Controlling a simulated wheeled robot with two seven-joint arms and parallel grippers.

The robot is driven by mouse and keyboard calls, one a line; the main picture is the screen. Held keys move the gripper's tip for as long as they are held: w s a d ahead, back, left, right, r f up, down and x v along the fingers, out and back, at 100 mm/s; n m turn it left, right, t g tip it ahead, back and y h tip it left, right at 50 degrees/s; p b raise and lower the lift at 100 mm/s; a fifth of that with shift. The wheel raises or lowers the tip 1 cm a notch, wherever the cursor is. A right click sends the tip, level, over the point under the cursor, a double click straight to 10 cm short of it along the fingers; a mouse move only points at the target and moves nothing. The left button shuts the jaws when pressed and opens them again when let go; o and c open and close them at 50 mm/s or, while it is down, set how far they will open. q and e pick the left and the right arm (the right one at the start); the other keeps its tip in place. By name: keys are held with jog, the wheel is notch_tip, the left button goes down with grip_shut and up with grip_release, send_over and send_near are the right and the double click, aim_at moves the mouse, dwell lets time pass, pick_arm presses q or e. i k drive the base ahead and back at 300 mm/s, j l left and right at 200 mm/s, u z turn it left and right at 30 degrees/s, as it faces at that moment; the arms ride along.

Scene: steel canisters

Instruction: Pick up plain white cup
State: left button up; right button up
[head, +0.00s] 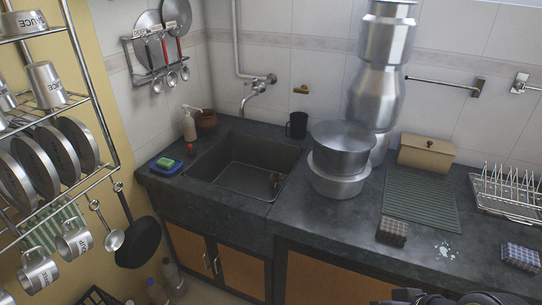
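I see no plain white cup in the head view. The cup-like things in sight are a dark mug (297,125) on the counter behind the sink, and steel mugs with lettering (75,241) hanging from the rack at the left. A dark part that looks like my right gripper (452,298) shows at the bottom right edge, in front of the counter. It is cut off by the frame, so its fingers cannot be made out. My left gripper is not in view.
A sink (243,168) is set in the dark counter (255,213). Stacked steel pots (340,165) stand right of it. A steel rack (95,95) stands left.

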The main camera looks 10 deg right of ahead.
aim_at(277, 180)
jog(key=z, duration=1.15)
jog(key=i+j+z, duration=0.45)
jog(key=i+j, duration=0.55)
jog(key=j, duration=0.15)
